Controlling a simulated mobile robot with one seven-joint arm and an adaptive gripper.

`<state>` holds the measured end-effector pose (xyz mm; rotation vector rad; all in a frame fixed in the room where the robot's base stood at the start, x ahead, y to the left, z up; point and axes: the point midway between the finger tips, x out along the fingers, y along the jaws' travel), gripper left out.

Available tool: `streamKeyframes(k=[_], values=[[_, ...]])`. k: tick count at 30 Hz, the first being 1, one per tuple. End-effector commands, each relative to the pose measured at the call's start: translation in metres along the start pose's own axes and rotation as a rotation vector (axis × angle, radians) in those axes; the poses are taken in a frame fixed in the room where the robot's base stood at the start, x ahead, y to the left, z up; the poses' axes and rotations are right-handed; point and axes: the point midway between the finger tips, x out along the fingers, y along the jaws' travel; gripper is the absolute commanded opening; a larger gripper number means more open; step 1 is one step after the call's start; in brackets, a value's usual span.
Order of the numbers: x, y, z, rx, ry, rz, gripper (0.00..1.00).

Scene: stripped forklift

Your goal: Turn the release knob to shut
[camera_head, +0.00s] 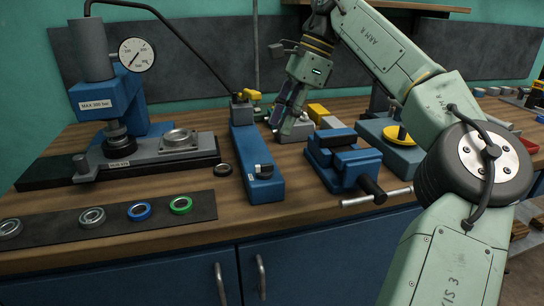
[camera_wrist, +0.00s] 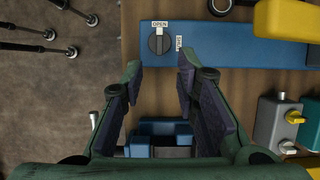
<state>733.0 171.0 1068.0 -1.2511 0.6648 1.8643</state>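The release knob is a round black dial (camera_wrist: 159,42) on the end of the long blue pump body (camera_wrist: 230,52) in the wrist view. Its white mark lines up with the OPEN label (camera_wrist: 160,24) above it; a SHUT label (camera_wrist: 179,43) stands to its right. In the head view the knob (camera_head: 263,169) sits on the near end of the blue body (camera_head: 246,146). My gripper (camera_wrist: 161,72) is open and empty, its fingertips just below the knob in the wrist view and apart from it. In the head view my gripper (camera_head: 284,118) hangs right of the pump.
A blue vise (camera_head: 343,160) with a bar handle stands right of the pump. A black hose (camera_head: 190,45) arches over the pump. A grey box with a yellow knob (camera_wrist: 294,117) shows at right.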

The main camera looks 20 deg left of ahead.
Motion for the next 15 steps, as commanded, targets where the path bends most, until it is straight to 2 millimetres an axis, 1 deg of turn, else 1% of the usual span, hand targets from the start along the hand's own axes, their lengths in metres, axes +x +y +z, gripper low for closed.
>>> streamKeyframes(k=[1, 9, 15], values=[[0.010, 0.001, -0.002, 0.000, 0.000, 0.003, 0.28], [0.061, 0.001, 0.000, -0.001, -0.002, 0.003, 0.28], [0.087, 0.000, 0.001, 0.000, -0.003, 0.001, 0.28]])
